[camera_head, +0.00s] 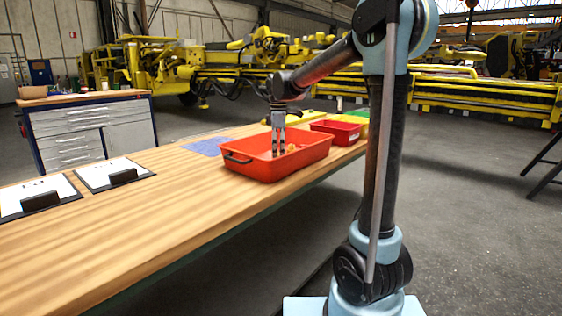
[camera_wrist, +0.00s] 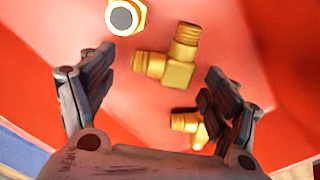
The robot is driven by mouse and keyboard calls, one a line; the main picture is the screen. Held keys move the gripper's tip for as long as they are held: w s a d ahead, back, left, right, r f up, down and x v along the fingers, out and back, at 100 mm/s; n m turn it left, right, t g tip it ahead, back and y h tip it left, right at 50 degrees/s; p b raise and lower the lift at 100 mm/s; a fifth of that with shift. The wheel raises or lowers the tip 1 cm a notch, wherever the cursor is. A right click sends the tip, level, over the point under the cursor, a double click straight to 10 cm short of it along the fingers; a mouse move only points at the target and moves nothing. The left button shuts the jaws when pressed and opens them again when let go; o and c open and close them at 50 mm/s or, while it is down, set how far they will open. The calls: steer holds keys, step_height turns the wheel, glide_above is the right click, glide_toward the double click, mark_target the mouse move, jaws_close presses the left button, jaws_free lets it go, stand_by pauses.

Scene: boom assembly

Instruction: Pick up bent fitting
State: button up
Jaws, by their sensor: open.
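A brass bent fitting (camera_wrist: 176,72) with two threaded ends lies on the red tray floor, beyond my open fingertips in the wrist view. A second brass fitting (camera_wrist: 186,124) lies nearer, partly hidden by my right finger. A brass fitting with a round dark opening (camera_wrist: 124,17) lies at the top left. My gripper (camera_wrist: 158,88) is open and empty, its fingers to either side of the nearer space. In the head view my gripper (camera_head: 278,152) points down inside the large red tray (camera_head: 262,171), with small yellowish fittings (camera_head: 291,148) just right of it.
The tray's walls surround my gripper. A smaller red bin (camera_head: 337,131) stands behind it to the right on the wooden table (camera_head: 130,225). A blue mat (camera_head: 206,146) lies left of the tray. Two clipboard-like boards (camera_head: 114,173) lie further left. The table's front is clear.

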steer(key=shift+f, duration=1)
steer(key=c, duration=1.3)
steer(key=shift+o, duration=0.2)
steer(key=shift+r, duration=0.1)
